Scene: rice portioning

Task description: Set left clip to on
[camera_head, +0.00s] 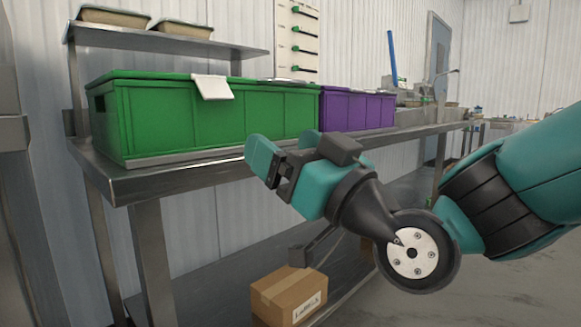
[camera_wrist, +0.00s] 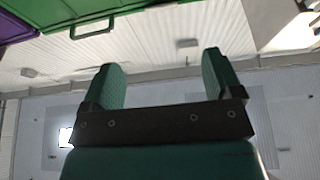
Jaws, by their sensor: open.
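A large green crate (camera_head: 170,120) stands on the steel table. A pale, flat clip-like flap (camera_head: 212,87) hangs over its front top rim, near the middle. I cannot tell whether this is the left clip, or whether it is on or off. My gripper (camera_head: 275,158) is in front of the green crate's right part, apart from it. In the wrist view my gripper (camera_wrist: 162,62) is open, with nothing between its two teal fingers. The green crate (camera_wrist: 50,12) shows there at the top left edge, with a green handle below it.
A purple crate (camera_head: 345,110) stands right of the green one. The steel table (camera_head: 140,183) has a narrow bare front edge. A shelf (camera_head: 160,40) with two trays is above. A cardboard box (camera_head: 285,297) sits below. Open floor lies at the right.

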